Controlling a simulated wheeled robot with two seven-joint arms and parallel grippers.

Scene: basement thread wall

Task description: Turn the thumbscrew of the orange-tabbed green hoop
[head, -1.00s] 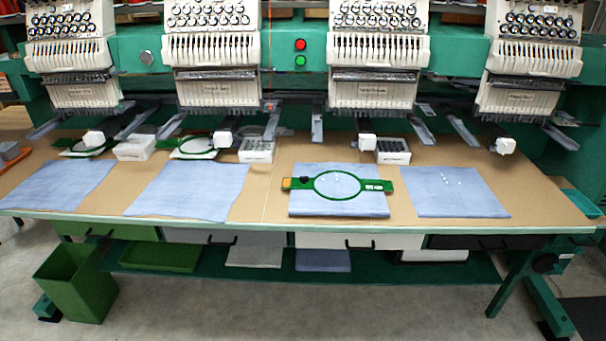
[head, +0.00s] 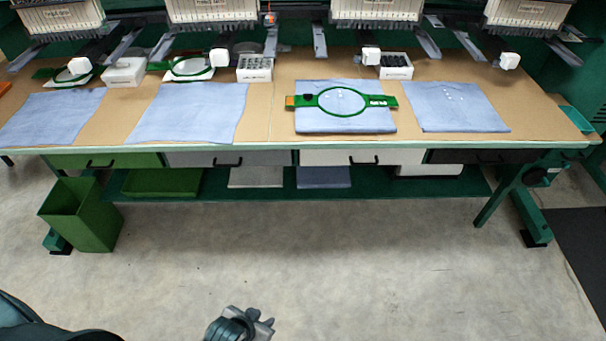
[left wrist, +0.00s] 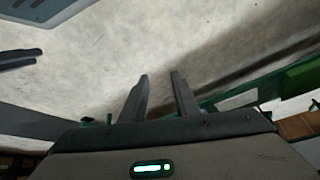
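The orange-tabbed green hoop (head: 323,104) lies flat on a folded blue cloth (head: 345,124) on the table, right of centre in the head view. Its orange tab (head: 290,101) is at its left end. A small dark knob, which looks like the thumbscrew (head: 311,96), sits between the tab and the ring. My left gripper (head: 262,325) is low at the bottom of the head view, over the floor and well short of the table. In the left wrist view its two fingers (left wrist: 160,78) stand apart with nothing between them. My right gripper is not seen.
The brown tabletop (head: 270,105) holds other blue cloths, white boxes (head: 254,68) and two more green hoops (head: 190,68) at the left. Machine heads overhang its back. Drawers line the front edge. A green bin (head: 82,215) stands at lower left. The floor before the table is clear.

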